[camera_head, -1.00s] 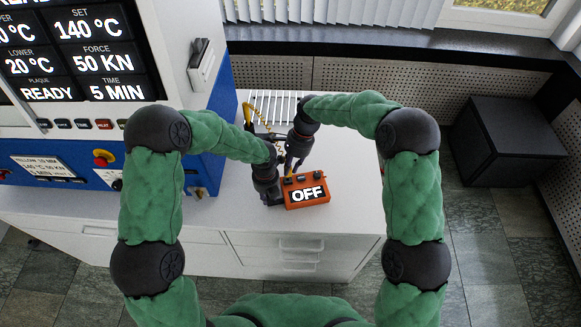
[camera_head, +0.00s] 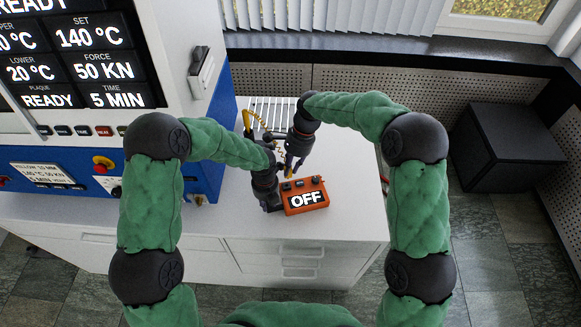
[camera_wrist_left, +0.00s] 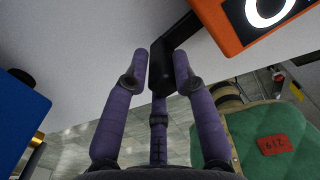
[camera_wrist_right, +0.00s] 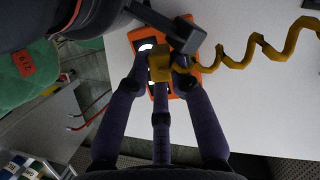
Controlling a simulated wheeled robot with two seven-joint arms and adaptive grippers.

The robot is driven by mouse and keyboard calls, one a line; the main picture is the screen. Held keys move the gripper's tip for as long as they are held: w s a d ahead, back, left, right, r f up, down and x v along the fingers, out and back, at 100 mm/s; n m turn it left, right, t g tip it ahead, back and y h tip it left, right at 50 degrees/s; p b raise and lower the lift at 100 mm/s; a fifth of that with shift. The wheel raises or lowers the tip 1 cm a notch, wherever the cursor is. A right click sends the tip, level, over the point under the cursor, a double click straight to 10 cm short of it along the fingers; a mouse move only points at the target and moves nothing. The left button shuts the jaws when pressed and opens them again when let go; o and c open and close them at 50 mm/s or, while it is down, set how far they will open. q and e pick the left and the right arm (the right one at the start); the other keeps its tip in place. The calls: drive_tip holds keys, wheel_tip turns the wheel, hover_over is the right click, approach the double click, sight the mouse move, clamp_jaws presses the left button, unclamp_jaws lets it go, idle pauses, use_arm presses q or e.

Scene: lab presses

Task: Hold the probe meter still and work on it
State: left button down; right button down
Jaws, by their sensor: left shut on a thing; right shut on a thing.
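The orange probe meter (camera_head: 320,187) lies on the white counter, its display reading OFF. My left gripper (camera_head: 272,200) is at its left side. In the left wrist view my left gripper (camera_wrist_left: 160,62) is shut on a black bar (camera_wrist_left: 182,30) that joins the orange meter (camera_wrist_left: 218,20). My right gripper (camera_head: 289,172) is over the meter's back edge. In the right wrist view my right gripper (camera_wrist_right: 161,72) is shut on a yellow plug (camera_wrist_right: 157,62) with a coiled yellow cord (camera_wrist_right: 235,62). The plug overlaps the meter there; whether they touch is unclear.
A blue and white press (camera_head: 215,150) with a lit panel stands on the left. A yellow handle (camera_head: 247,118) stands behind the meter near a white slatted rack (camera_head: 275,106). The counter (camera_head: 350,215) is clear right of the meter. A dark box (camera_head: 508,147) is on the right.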

use_arm(q)
drive_tip(key=shift+s+d+f, duration=0.2)
drive_tip(key=shift+s+f, duration=0.1)
drive_tip(key=shift+s, duration=0.2)
use_arm(e)
drive_tip(key=shift+w+a+r, duration=0.3)
drive_tip(key=shift+w+r, duration=0.05)
drive_tip(key=shift+r, duration=0.1)
use_arm(q)
drive_tip(key=c, duration=0.9)
unclamp_jaws()
drive_tip(key=shift+c, duration=0.2)
drive_tip(key=shift+r, duration=0.1)
drive_tip(key=r, duration=0.5)
drive_tip(key=w+r, duration=0.1)
drive_tip(key=r, duration=0.1)
drive_tip(key=shift+r, duration=0.2)
use_arm(e)
drive_tip(key=shift+s+f, duration=0.25)
drive_tip(key=shift+f, duration=0.05)
use_arm(q)
drive_tip(key=shift+a+r, duration=0.15)
drive_tip(key=shift+r, duration=0.35)
use_arm(e)
drive_tip(key=shift+d, duration=0.15)
use_arm(q)
drive_tip(key=shift+s, duration=0.1)
use_arm(e)
drive_tip(key=shift+s+f, duration=0.1)
